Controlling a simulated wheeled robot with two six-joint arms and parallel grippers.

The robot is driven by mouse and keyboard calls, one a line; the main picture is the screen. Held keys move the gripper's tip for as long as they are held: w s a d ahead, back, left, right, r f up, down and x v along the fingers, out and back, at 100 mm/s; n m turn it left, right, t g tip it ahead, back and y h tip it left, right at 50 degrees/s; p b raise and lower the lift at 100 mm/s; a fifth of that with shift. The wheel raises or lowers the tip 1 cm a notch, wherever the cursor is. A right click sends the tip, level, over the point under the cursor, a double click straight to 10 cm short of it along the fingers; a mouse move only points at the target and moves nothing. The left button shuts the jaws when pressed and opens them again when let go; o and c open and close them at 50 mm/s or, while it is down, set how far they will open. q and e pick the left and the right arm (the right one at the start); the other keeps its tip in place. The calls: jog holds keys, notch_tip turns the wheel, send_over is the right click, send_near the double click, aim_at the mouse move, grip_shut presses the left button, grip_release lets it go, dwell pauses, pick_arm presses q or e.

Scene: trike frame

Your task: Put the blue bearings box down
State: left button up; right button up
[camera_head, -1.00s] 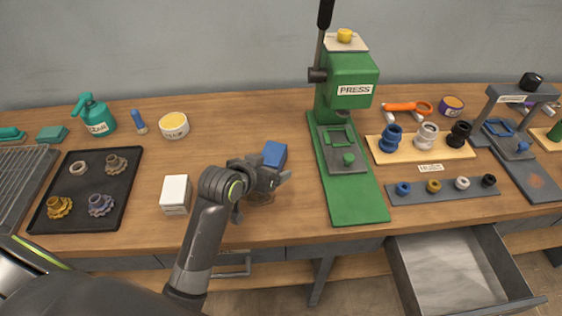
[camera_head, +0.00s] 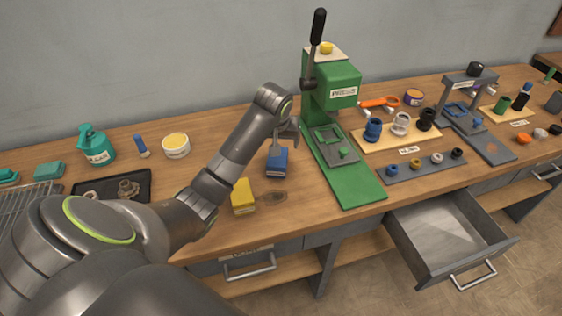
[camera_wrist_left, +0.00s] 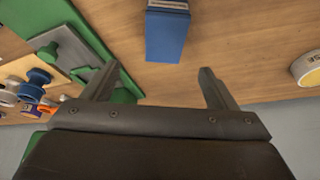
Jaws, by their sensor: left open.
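The blue bearings box (camera_head: 277,162) stands on the wooden bench, just left of the green press base. My left gripper (camera_head: 286,133) is above and behind it in the head view. In the left wrist view, the blue box (camera_wrist_left: 167,32) lies beyond the open fingertips, and the space between the fingers (camera_wrist_left: 160,85) is empty. The gripper appears apart from the box. My right gripper is not in view.
The green press (camera_head: 335,110) stands close on the right. A yellow box (camera_head: 243,196) is at the front left of the blue box. A round tub (camera_head: 176,146) is farther left. An open drawer (camera_head: 440,232) juts out at front right. Bare bench lies around the blue box.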

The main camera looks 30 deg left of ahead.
aim_at(278, 158)
pick_arm(q)
jog(key=x, duration=0.5)
jog(key=shift+a+f+p, duration=0.15)
jog(key=shift+f+p, duration=0.2)
jog(key=shift+f, duration=0.1)
jog(key=shift+w+f, duration=0.2)
jog(key=shift+f, duration=0.35)
jog(key=shift+a+f, duration=0.15)
jog(key=shift+f, duration=0.25)
jog(key=p+x, duration=0.1)
jog(key=x, duration=0.2)
jog(key=shift+s+a+f, duration=0.1)
jog(key=shift+s+f, duration=0.05)
jog(key=shift+w+a+f, duration=0.1)
jog(key=shift+w+f, duration=0.15)
jog(key=shift+f, duration=0.35)
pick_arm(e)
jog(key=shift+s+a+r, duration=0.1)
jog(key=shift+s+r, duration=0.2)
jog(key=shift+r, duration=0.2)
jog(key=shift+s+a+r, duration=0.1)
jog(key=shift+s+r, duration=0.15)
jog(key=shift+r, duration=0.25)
pick_arm(q)
jog(key=shift+r, duration=0.1)
jog(key=c, duration=1.4)
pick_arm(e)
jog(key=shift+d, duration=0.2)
